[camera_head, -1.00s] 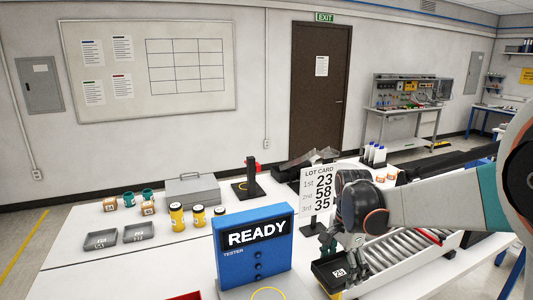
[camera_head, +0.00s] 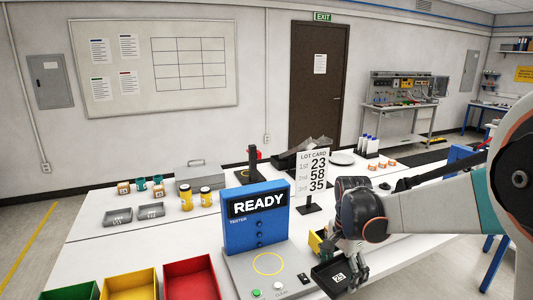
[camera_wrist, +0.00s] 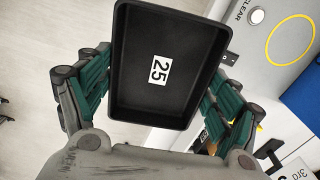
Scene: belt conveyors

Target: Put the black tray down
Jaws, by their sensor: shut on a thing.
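The black tray (camera_head: 326,276) has a white label on its inner floor and is at the lower right of the head view, beside the tester. In the wrist view the black tray (camera_wrist: 187,92) is empty, and the label reads 25. My gripper (camera_head: 345,279) is shut on the tray, with green-sided fingers along two opposite sides in the wrist view (camera_wrist: 162,75). The tray appears over or close to the white table; I cannot tell whether its underside touches. Part of it is hidden by my gripper in the head view.
The blue READY tester (camera_head: 257,218) stands left of my gripper, its grey base marked with a yellow circle. A lot card (camera_head: 312,172) stands behind. Green, yellow and red bins (camera_head: 190,277) line the front left. Two grey trays (camera_head: 118,216) lie farther left. White tabletop right of my gripper looks clear.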

